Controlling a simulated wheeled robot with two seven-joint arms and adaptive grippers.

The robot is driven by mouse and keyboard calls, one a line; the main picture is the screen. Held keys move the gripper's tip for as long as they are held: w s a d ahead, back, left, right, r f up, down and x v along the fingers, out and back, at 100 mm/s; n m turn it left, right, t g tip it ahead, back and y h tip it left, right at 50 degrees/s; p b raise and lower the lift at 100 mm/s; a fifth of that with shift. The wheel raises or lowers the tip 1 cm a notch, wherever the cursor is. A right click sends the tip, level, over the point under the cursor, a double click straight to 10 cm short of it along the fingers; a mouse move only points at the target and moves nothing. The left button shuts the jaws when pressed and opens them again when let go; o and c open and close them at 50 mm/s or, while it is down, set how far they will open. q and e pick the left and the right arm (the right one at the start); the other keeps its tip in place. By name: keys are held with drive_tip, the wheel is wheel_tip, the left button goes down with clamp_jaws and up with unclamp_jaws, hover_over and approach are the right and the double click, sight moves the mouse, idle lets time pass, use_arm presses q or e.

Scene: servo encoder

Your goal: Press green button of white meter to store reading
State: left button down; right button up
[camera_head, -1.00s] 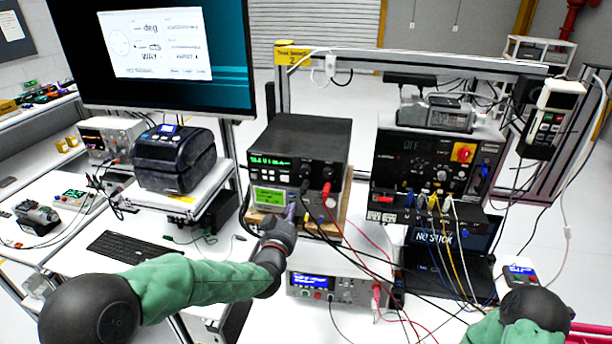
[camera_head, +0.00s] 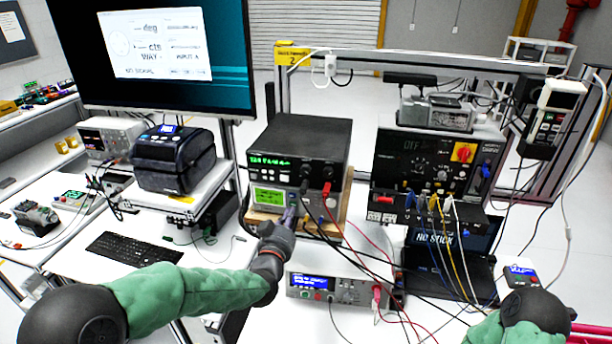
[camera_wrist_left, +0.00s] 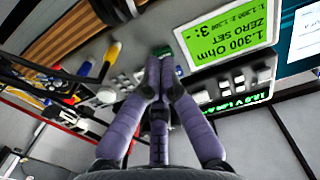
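The white meter (camera_head: 270,197) has a green screen and stands under a black power supply. My left gripper (camera_head: 290,213) is in front of the meter's face, just right of the screen. In the left wrist view my left gripper (camera_wrist_left: 161,60) has its purple fingers together, with nothing seen between them. A green button (camera_wrist_left: 162,50) shows at the fingertips, partly hidden by them. I cannot tell whether they touch it. My right gripper is out of view.
The black power supply (camera_head: 298,140) sits on top of the meter, with red and black leads hanging at its right. A bench instrument (camera_head: 335,287) stands below. A label printer (camera_head: 174,158) and a keyboard (camera_head: 132,248) are at the left.

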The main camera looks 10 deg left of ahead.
use_arm(q)
drive_tip(key=s, duration=0.7)
drive_tip(key=shift+s+a+b, duration=0.15)
drive_tip(key=shift+s+b, duration=0.1)
drive_tip(key=shift+b, duration=0.2)
idle(0.5)
